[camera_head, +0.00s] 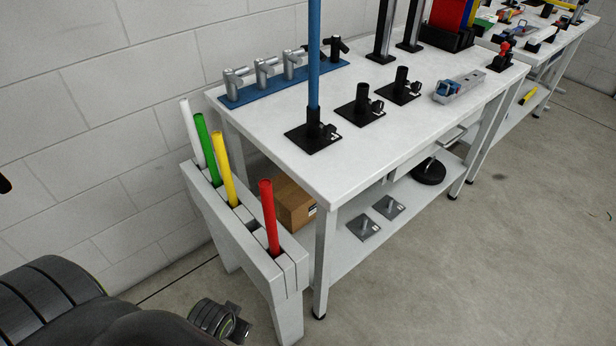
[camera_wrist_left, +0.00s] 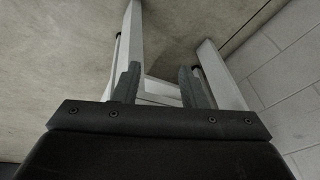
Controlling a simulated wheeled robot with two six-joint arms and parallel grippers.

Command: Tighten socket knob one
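Three black sockets on square black base plates stand in a row on the white table (camera_head: 270,120), each with a small dark knob at its side. The nearest socket (camera_head: 313,124) holds an upright blue pole (camera_head: 314,55), and its knob (camera_head: 330,131) faces right. The middle socket (camera_head: 362,101) and the far socket (camera_head: 402,80) are empty. The number marks are too small to read. My left gripper (camera_wrist_left: 158,85) is open and empty in the left wrist view, with white frame legs and floor beyond its fingers. My right gripper is not in view.
A white rack (camera_head: 235,225) with white, green, yellow and red rods stands at the table's near left end. A blue strip (camera_head: 285,82) with several grey clamps lies along the wall. A cardboard box (camera_head: 292,202) and metal plates sit on the lower shelf.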

